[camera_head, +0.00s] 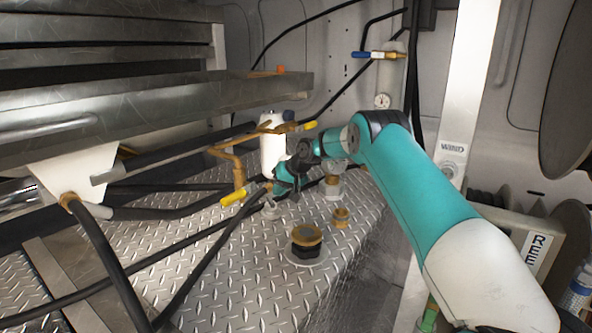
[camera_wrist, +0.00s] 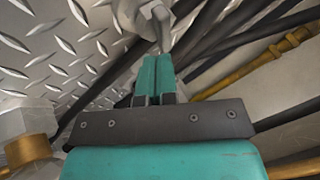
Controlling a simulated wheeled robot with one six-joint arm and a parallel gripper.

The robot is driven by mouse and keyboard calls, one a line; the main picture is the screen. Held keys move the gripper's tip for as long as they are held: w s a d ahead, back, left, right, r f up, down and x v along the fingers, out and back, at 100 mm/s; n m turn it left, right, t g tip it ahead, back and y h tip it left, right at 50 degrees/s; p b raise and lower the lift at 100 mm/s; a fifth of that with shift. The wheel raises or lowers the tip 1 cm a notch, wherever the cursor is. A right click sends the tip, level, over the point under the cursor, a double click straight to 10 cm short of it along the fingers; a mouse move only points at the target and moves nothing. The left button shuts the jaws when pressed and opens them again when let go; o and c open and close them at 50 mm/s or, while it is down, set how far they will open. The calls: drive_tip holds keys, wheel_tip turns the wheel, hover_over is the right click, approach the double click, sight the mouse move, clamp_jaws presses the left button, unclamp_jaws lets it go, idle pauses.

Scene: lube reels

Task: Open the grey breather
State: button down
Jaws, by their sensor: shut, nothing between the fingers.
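A small grey fitting, which looks like the grey breather (camera_head: 272,210), stands on the diamond-plate top, just below my gripper (camera_head: 277,187) in the head view. In the wrist view the grey breather (camera_wrist: 155,18) is at the top middle, with a narrow grey part pointing down toward my fingertips. My gripper (camera_wrist: 154,62) has its two teal fingers shut together and empty. The fingertips are right at the narrow part's end; I cannot tell if they touch it. The breather's far side is cut off by the wrist view's edge.
A black fitting with a brass cap (camera_head: 306,236) and a small brass fitting (camera_head: 341,216) stand to the right. Yellow-handled brass pipework (camera_head: 238,170), black hoses (camera_head: 190,250) and a white cylinder (camera_head: 272,150) crowd the left and back. The front plate is mostly clear.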

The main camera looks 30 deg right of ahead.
drive_tip(key=b+v, duration=0.1)
drive_tip(key=v, duration=1.2)
drive_tip(key=shift+d+r, duration=0.2)
drive_tip(key=shift+d, duration=0.1)
drive_tip(key=c, duration=1.8)
unclamp_jaws()
drive_tip(key=shift+s+d+r, duration=0.15)
drive_tip(key=shift+r, duration=0.15)
drive_tip(key=o, duration=0.4)
drive_tip(key=shift+r, duration=0.2)
drive_tip(key=shift+o, duration=1.2)
drive_tip(key=a+h, duration=0.1)
drive_tip(key=a, duration=0.1)
drive_tip(key=a+h+p, duration=0.1)
drive_tip(key=shift+a+r+g, duration=0.2)
drive_tip(key=shift+a+g, duration=0.1)
drive_tip(key=shift+a, duration=0.1)
drive_tip(key=g+h+p, duration=0.1)
drive_tip(key=h+p, duration=0.1)
drive_tip(key=h, duration=0.1)
approach(271, 200)
drive_tip(key=p+x, duration=0.2)
drive_tip(key=x, duration=0.7)
drive_tip(key=shift+r, duration=0.1)
clamp_jaws()
